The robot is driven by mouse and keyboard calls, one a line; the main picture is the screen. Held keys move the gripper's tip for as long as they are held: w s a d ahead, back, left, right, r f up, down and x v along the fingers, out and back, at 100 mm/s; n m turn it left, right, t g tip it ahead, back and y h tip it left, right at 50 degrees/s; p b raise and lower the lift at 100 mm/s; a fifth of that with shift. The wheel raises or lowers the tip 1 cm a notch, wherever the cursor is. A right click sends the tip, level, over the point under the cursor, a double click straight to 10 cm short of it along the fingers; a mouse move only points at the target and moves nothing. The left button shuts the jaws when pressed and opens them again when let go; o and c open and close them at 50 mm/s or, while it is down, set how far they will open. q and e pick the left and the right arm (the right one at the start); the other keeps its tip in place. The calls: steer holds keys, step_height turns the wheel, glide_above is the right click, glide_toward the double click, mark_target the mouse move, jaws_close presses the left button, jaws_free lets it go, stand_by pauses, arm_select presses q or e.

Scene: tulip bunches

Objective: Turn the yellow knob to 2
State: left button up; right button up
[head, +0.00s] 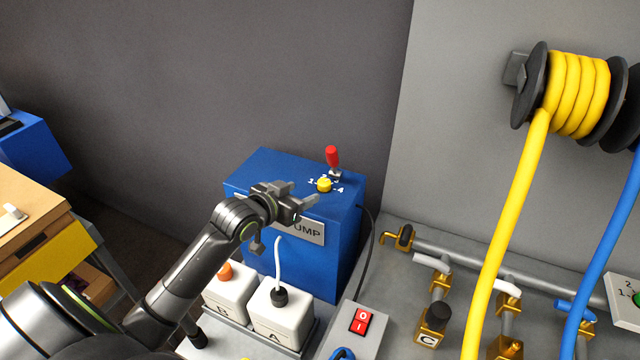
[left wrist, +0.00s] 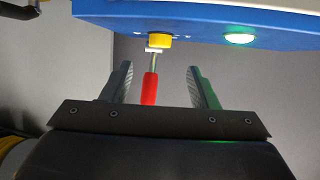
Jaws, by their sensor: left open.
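The yellow knob (head: 324,185) sits on top of the blue pump box (head: 300,262), with white number marks around it. It also shows in the left wrist view (left wrist: 160,41), near the top edge. The setting it points to is too small to tell. My left gripper (head: 303,203) is open and empty over the box's near top edge, left of the knob and apart from it. In the left wrist view the two fingers (left wrist: 160,85) stand apart. The red-handled lever (head: 332,158) stands just behind the knob. My right gripper is not in view.
White containers B (head: 228,293) and A (head: 282,318) stand before the box. A grey switch box with a red switch (head: 361,321) is at the front. Pipes with brass valves (head: 437,318) and yellow hose (head: 512,215) fill the right. A green light (left wrist: 239,37) glows beside the knob.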

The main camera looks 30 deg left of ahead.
mark_target(321, 185)
arm_select(q)
steer(key=x, duration=0.7)
steer(key=shift+w+f+p, duration=0.1)
steer(key=shift+w+p, duration=0.25)
steer(key=shift+p, duration=0.05)
steer(key=shift+w+d+f, duration=0.1)
steer(key=shift+w+f, duration=0.25)
steer(key=shift+w, duration=0.3)
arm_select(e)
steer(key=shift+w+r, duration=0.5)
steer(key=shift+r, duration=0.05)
arm_select(q)
steer(key=shift+c, duration=0.4)
